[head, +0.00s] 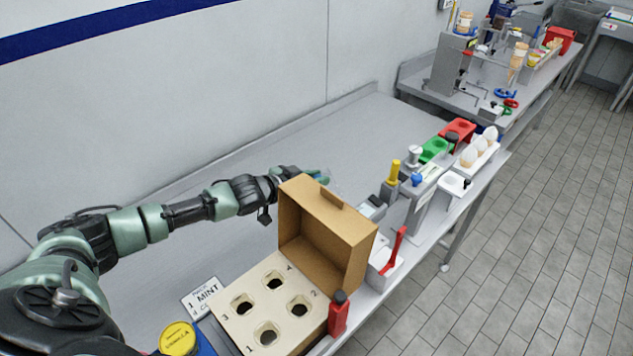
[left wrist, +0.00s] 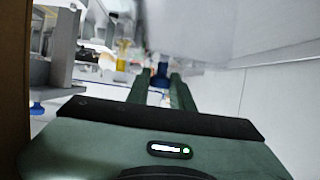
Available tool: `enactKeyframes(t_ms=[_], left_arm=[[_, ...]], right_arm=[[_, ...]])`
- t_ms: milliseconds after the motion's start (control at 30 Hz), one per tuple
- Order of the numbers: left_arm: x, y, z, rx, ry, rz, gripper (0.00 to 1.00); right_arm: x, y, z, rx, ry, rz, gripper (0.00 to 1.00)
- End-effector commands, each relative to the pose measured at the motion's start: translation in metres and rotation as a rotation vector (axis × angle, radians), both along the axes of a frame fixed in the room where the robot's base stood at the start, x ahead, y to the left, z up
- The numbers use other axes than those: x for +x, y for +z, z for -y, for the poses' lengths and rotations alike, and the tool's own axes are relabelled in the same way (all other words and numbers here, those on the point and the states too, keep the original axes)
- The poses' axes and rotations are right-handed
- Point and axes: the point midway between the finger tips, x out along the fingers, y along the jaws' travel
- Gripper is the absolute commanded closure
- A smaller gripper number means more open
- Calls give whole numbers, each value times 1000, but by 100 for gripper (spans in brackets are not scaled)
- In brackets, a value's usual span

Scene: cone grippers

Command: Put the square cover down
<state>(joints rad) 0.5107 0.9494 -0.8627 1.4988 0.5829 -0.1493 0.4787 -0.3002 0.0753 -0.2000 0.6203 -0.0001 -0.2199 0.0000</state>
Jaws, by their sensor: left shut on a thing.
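My left gripper (head: 322,175) is low over the bench, behind the brown box from the head camera. Its green fingers, also in the left wrist view (left wrist: 160,88), are shut on a small dark blue piece (left wrist: 161,72). This looks like the knob of the square cover. In the head view a faint, clear shape shows by the fingertips; its outline and whether it touches the bench cannot be told. My right gripper is in neither view.
An open brown box (head: 325,235) stands tilted close to my left wrist, behind a cream board (head: 262,292) with several numbered holes. A MINT card (head: 204,297) lies left of it. Holders and tools (head: 415,205) line the right edge. Bare bench (head: 340,135) lies beyond my gripper.

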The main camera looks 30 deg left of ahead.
Motion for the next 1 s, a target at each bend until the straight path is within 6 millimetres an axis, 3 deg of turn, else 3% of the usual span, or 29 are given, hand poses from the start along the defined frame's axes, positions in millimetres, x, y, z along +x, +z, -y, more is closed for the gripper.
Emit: enactKeyframes(t_ms=[167,500,533,600,1000], left_arm=[[0,-19,0,1,0,1,100],[0,-23,0,1,-1,2,100],[0,-24,0,2,0,2,75],[0,-23,0,1,-1,2,56],[-2,-21,-1,1,0,0,56]], right_arm=[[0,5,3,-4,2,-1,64],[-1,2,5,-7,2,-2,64],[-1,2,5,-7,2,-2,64],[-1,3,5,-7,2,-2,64],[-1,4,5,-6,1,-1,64]])
